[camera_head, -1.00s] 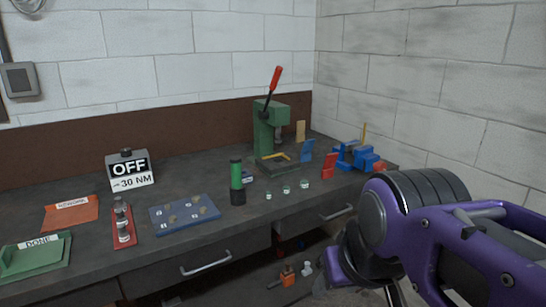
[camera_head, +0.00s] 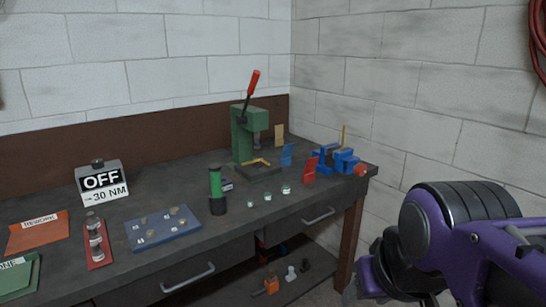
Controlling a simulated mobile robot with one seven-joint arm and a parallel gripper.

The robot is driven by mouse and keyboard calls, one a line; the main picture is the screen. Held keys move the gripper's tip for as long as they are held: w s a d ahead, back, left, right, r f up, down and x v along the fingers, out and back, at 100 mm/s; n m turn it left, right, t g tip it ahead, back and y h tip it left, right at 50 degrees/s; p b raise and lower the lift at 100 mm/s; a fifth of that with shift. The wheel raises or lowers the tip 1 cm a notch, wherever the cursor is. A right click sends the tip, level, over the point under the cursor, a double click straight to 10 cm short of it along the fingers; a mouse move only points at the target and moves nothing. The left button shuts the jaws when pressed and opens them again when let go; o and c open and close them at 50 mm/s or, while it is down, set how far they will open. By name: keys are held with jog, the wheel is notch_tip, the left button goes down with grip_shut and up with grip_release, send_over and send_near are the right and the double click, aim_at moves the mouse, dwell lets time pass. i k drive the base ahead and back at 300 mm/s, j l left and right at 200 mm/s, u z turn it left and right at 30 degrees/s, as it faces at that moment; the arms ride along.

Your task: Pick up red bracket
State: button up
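The red bracket (camera_head: 310,171) stands upright near the front edge of the bench, towards its right end. It is a small flat red piece, just left of the blue vise (camera_head: 337,160) and right of a similar blue piece (camera_head: 287,155). My gripper (camera_head: 362,287) is at the lower right, in front of the bench and well apart from the bracket. The purple arm and the gripper's dark housing hide its fingers, so its opening does not show.
A green press (camera_head: 244,135) with a red-tipped lever stands behind the bracket. A lower shelf (camera_head: 290,290) holds small parts. The bench ends right of the vise.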

aim_at(309, 177)
jog(key=i+l, duration=0.3)
jog(key=i, duration=0.25)
jog(key=i+l, duration=0.3)
jog(key=i, duration=0.2)
